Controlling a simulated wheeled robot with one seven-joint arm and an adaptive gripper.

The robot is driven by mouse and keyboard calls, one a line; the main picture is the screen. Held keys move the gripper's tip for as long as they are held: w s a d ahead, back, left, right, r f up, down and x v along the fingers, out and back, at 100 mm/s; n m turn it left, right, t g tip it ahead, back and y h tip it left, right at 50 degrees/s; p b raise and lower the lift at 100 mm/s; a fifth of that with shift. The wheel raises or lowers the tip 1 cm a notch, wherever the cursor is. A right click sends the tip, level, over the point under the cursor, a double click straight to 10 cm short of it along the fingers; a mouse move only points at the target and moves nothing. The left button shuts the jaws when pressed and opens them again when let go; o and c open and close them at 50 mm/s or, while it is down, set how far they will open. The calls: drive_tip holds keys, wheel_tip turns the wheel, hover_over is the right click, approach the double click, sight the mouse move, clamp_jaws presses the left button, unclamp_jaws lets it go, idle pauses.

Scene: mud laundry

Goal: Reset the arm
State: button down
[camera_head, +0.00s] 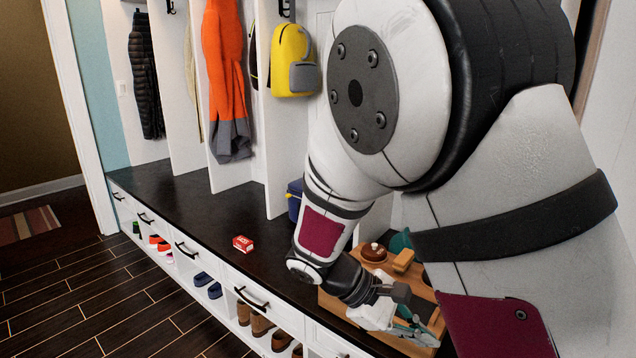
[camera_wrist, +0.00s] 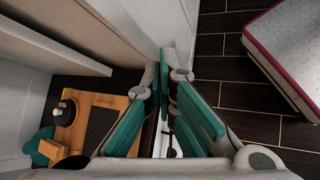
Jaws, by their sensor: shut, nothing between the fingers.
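My arm reaches down over the dark bench (camera_head: 165,190) in the head view. My gripper (camera_head: 412,326) is low, beside or over the wooden tray (camera_head: 335,303) at the bench's right end; how far above it is, I cannot tell. In the wrist view my gripper (camera_wrist: 168,72) has its white-and-teal fingers together at the tips, with nothing between them. The tray (camera_wrist: 105,101) lies to the left of the fingers there. Part of the bench and tray is hidden by my arm in the head view.
A red box (camera_head: 243,244) lies on the bench. A blue container (camera_head: 294,200) stands behind my forearm. A yellow backpack (camera_head: 291,62) and orange garment (camera_head: 226,85) hang at the back. Shoes (camera_head: 207,285) fill cubbies below. A pink-edged white padded object (camera_wrist: 288,50) stands on the floor.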

drive_tip(key=s+d+r+m+g+y, duration=0.1)
drive_tip(key=s+d+r+m+y, duration=0.15)
drive_tip(key=s+r, duration=0.3)
drive_tip(key=s+d+r+m+y, duration=0.2)
drive_tip(key=s+r+m+y, duration=0.15)
drive_tip(key=s, duration=0.35)
drive_tip(key=s+a+r+m+t+y, duration=0.1)
drive_tip(key=s+r+m+t+y, duration=0.1)
drive_tip(key=s, duration=0.5)
drive_tip(key=s+a+r+m+t+y, duration=0.1)
drive_tip(key=s+a+r+m+y, duration=0.1)
drive_tip(key=s, duration=0.5)
wheel_tip(320, 180, up, 21)
drive_tip(key=t+p, duration=0.3)
drive_tip(key=p, duration=1.7)
drive_tip(key=shift+w+r+t, duration=0.2)
drive_tip(key=shift+w+t, duration=0.1)
drive_tip(key=shift+d, duration=0.1)
